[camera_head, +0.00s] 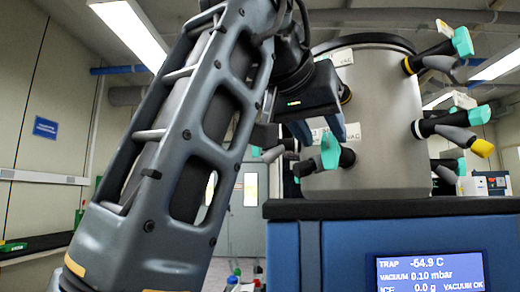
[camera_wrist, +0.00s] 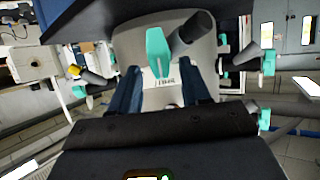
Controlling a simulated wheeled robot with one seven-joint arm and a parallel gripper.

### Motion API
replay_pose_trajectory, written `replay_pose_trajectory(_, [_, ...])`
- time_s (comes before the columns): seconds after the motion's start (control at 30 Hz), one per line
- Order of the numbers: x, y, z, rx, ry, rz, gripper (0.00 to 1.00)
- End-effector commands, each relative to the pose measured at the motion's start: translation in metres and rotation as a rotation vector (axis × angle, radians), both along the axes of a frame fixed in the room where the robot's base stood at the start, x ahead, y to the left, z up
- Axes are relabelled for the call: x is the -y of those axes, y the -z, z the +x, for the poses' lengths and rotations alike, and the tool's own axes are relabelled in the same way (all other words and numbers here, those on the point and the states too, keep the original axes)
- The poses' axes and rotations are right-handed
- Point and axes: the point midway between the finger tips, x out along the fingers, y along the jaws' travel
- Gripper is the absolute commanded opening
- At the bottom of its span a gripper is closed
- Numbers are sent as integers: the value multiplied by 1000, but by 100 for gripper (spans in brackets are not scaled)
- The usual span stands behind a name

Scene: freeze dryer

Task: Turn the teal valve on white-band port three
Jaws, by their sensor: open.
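A teal valve handle (camera_head: 330,150) sits on a dark port at the front of the grey drum (camera_head: 375,110). In the wrist view the teal handle (camera_wrist: 159,55) appears between and just beyond my fingertips, with a white label (camera_wrist: 161,83) near it. My gripper (camera_head: 321,138) is open, its two blue-grey fingers pointing down close to that handle in the head view. In the wrist view my gripper (camera_wrist: 160,78) holds nothing between its fingers. I cannot tell whether a finger touches the handle.
Other ports with teal handles stand at the drum's right, at the top (camera_head: 462,42) and middle (camera_head: 479,115). One port has a yellow tip (camera_head: 482,148). Below is a blue cabinet with a display (camera_head: 430,272). My arm fills the left foreground.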

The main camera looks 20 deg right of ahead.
Motion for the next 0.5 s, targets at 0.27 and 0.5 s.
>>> replay_pose_trajectory(0.27, [15,9,13,1,0,-1,47])
replay_pose_trajectory(0.5, [16,8,14,1,0,-1,47])
